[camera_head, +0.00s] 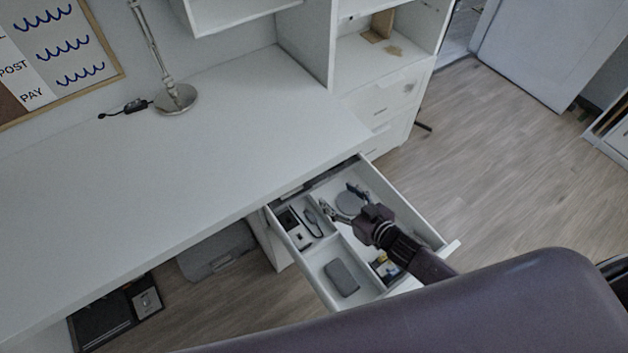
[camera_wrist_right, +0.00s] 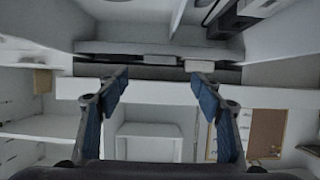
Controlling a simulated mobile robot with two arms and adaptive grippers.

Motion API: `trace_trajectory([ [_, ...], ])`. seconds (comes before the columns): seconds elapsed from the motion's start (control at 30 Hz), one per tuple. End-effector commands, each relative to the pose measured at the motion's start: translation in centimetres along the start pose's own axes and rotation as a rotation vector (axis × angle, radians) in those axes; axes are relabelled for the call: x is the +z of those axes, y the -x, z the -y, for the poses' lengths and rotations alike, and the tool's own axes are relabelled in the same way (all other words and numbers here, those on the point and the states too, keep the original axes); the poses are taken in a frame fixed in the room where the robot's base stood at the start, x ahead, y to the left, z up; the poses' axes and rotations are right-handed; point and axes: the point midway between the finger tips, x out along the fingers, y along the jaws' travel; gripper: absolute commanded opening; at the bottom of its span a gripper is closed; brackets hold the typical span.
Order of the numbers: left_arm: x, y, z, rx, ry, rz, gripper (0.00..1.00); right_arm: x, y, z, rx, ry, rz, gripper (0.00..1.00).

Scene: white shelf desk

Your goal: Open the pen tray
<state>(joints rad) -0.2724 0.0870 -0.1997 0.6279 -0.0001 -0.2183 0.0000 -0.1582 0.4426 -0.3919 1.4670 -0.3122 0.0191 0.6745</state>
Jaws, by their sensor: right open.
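The pen tray (camera_head: 403,209) is a white drawer under the desk's right end, and it stands pulled well out in the head view. In the wrist view the right gripper (camera_wrist_right: 156,86) also shows two blue-padded fingers wide apart. My arm hides part of the drawer's front. My left gripper is not in view.
The white desk top (camera_head: 220,150) is mostly clear, with a lamp base (camera_head: 176,98) at the back. A white drawer cabinet (camera_head: 385,108) stands behind the open drawer. Wooden floor (camera_head: 490,150) to the right is free.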

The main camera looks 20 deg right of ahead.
Motion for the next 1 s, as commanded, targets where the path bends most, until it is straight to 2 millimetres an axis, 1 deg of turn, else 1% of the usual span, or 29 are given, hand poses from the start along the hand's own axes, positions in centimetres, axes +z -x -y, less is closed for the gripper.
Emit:
trace_trajectory([
  [0.03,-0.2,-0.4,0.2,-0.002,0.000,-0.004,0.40,0.4,-0.2,0.0,-0.002,0.001,0.000,0.61],
  [0.07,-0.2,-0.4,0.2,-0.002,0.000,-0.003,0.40,0.4,-0.3,0.0,-0.003,0.001,-0.001,0.61],
  [0.13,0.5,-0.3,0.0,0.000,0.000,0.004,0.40,0.4,-0.6,0.0,-0.004,0.001,-0.002,0.61],
  [0.27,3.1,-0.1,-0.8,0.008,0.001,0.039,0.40,0.2,-2.1,0.0,-0.004,-0.002,-0.004,0.61],
  [0.3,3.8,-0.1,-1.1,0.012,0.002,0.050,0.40,0.1,-2.7,0.0,-0.003,-0.001,-0.005,0.61],
  [0.37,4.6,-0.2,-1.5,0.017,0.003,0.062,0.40,0.2,-3.7,0.0,-0.003,-0.001,-0.004,0.61],
  [0.43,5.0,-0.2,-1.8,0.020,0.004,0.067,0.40,0.2,-4.7,0.0,-0.003,0.000,-0.004,0.61],
  [0.57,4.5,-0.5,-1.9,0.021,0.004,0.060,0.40,0.3,-6.3,0.0,-0.003,-0.001,-0.003,0.61],
  [0.7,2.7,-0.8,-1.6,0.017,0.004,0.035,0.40,0.3,-7.4,0.0,-0.003,0.000,-0.002,0.61],
  [0.8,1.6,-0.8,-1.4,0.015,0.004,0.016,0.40,0.2,-7.8,0.1,-0.004,-0.001,-0.003,0.61],
  [0.87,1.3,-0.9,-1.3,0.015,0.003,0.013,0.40,0.2,-7.9,0.1,-0.004,-0.001,-0.002,0.61],
  [1.0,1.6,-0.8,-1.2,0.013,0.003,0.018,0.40,0.2,-7.9,0.1,-0.004,0.000,-0.002,0.61],
])
